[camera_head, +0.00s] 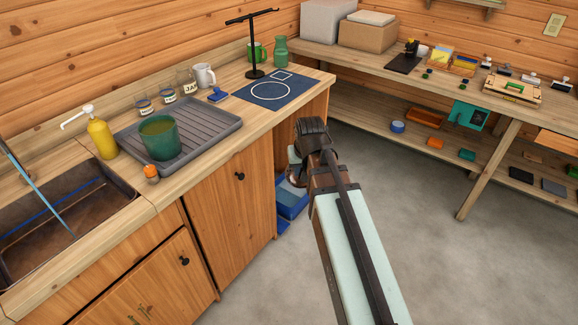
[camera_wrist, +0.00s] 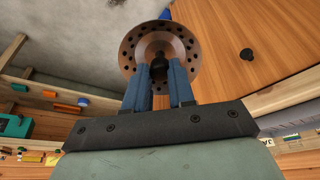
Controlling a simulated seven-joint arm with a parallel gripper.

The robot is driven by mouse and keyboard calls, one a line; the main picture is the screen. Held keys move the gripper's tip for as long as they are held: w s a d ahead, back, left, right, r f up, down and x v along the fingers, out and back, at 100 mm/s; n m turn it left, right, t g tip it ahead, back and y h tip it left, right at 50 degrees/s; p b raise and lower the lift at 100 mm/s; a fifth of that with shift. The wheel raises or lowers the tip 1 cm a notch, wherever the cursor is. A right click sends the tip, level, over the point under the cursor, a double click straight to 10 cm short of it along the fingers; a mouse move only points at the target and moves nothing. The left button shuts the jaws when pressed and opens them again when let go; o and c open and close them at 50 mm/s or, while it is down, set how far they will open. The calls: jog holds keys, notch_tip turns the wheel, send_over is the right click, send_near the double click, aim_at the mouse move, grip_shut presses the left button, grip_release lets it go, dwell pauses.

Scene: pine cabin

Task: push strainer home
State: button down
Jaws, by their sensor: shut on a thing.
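The strainer (camera_wrist: 160,40), a copper-coloured round disc with holes and a black knob, shows at the top of the wrist view. My gripper (camera_wrist: 162,72) has its blue fingers shut on the black knob, with the disc beyond the fingertips. The sink (camera_head: 75,212), a dark brownish basin, is set in the counter at the far left, well apart from my gripper. I cannot make out a drain opening in it.
A blue stick (camera_head: 35,185) leans in the sink. A blue bin (camera_head: 291,199) is near my arm. Floor at right is clear.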

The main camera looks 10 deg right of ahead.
jog(key=w+a+r+g, duration=0.15)
jog(key=a+r, duration=0.45)
jog(key=a, duration=0.7)
jog(key=w+a+r, duration=0.3)
jog(key=a+r, duration=0.4)
jog(key=a, duration=0.6)
jog(key=w+a+r+g, duration=0.15)
jog(key=a+r, duration=0.45)
jog(key=a, duration=0.7)
jog(key=s+a+f+n, duration=0.2)
jog(key=a+f+n, duration=0.15)
jog(key=a, duration=0.85)
jog(key=s+a+f+n, duration=0.2)
jog(key=s+a+f, duration=0.1)
jog(key=a+f, duration=0.3)
jog(key=s+a+f+n+g, duration=0.1)
jog(key=s+a+f+n, duration=0.2)
jog(key=a+f, duration=0.4)
notch_tip(320, 180, down, 3)
jog(key=shift+s+r, duration=0.15)
jog(key=shift+s, duration=0.2)
jog(key=shift+n, duration=0.25)
jog(key=shift+f, duration=2.25)
jog(key=shift+f, duration=0.7)
